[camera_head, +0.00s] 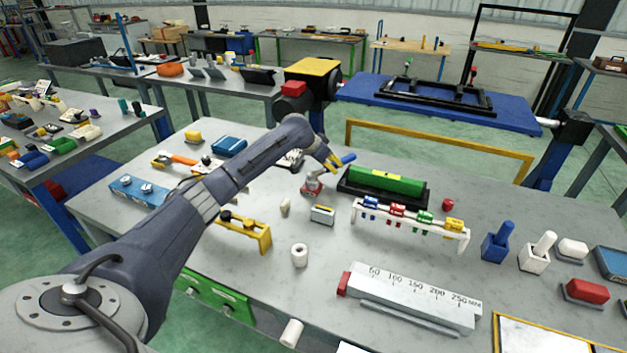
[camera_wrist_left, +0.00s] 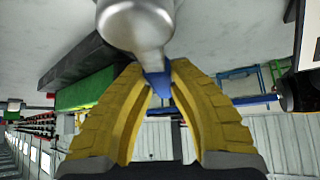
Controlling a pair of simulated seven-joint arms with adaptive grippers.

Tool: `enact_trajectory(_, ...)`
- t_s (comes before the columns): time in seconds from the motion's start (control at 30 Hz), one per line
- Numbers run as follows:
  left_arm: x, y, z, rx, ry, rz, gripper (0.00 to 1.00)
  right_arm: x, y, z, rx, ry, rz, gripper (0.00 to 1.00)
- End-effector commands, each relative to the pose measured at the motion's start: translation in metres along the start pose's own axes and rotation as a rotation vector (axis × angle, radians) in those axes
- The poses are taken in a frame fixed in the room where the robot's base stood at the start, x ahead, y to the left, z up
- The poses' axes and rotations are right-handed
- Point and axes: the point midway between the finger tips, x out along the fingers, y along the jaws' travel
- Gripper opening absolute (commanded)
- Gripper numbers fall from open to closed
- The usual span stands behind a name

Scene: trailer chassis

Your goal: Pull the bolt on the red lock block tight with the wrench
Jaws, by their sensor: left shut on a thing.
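The red lock block (camera_head: 312,188) stands on the grey workbench near the middle of the head view. A grey metal piece sits on top of it; the bolt itself cannot be made out. My left gripper (camera_head: 332,162) has yellow fingers and is just above and right of the block. It is shut on the blue handle (camera_head: 346,158) of the wrench. In the left wrist view the fingertips (camera_wrist_left: 158,80) close around the blue handle (camera_wrist_left: 158,92), with a rounded grey metal part (camera_wrist_left: 135,22) above. Whether the wrench engages the bolt is unclear. My right gripper is not in view.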

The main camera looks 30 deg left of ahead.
Motion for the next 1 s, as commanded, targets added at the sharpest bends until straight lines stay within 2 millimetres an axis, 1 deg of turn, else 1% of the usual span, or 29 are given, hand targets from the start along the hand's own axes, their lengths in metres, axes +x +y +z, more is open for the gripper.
enact_trajectory(0.3, 0.001, 0.002, 0.001, 0.010, -0.002, 0.007, 0.00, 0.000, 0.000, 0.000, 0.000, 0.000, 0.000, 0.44)
enact_trajectory(0.67, 0.000, -0.003, 0.001, -0.028, -0.002, -0.024, 0.00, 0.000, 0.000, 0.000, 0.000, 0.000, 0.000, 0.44)
enact_trajectory(1.0, -0.013, -0.003, -0.010, -0.028, 0.000, -0.024, 0.00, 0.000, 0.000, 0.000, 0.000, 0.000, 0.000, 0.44)
